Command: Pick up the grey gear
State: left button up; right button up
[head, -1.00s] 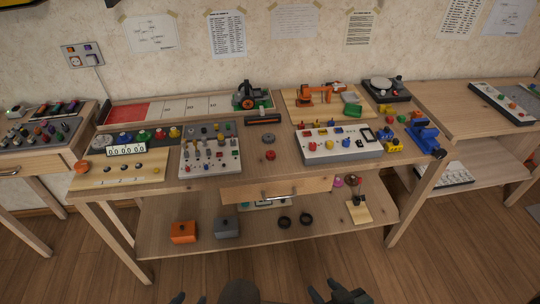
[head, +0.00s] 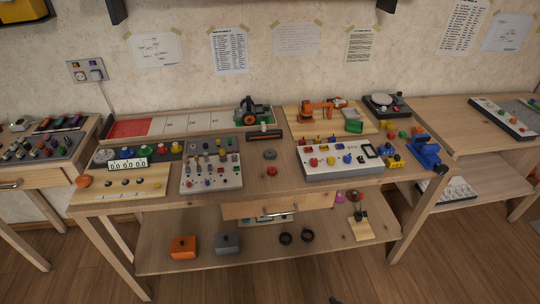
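A small grey disc (head: 269,155), which may be the grey gear, lies on the middle of the wooden workbench (head: 262,184), just behind a small red round part (head: 271,170). Its teeth are too small to make out. Another grey round piece (head: 104,155) is at the left end of a row of coloured round pieces. My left gripper is out of view. Only a tiny dark tip, likely of my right gripper (head: 335,300), shows at the bottom edge, far from the bench top.
Panels with knobs (head: 211,184) and buttons (head: 340,172) flank the grey disc. A drawer (head: 278,207) is below the bench top. The lower shelf holds an orange box (head: 184,247), a grey box (head: 227,243) and black rings (head: 285,238). Another table (head: 455,120) stands right.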

aim_at(271, 154)
jog(key=i+j+z, duration=0.2)
jog(key=i, duration=0.3)
jog(key=i+j+z, duration=0.2)
jog(key=i+j, duration=0.15)
jog(key=i+z, duration=0.1)
jog(key=z, duration=1.05)
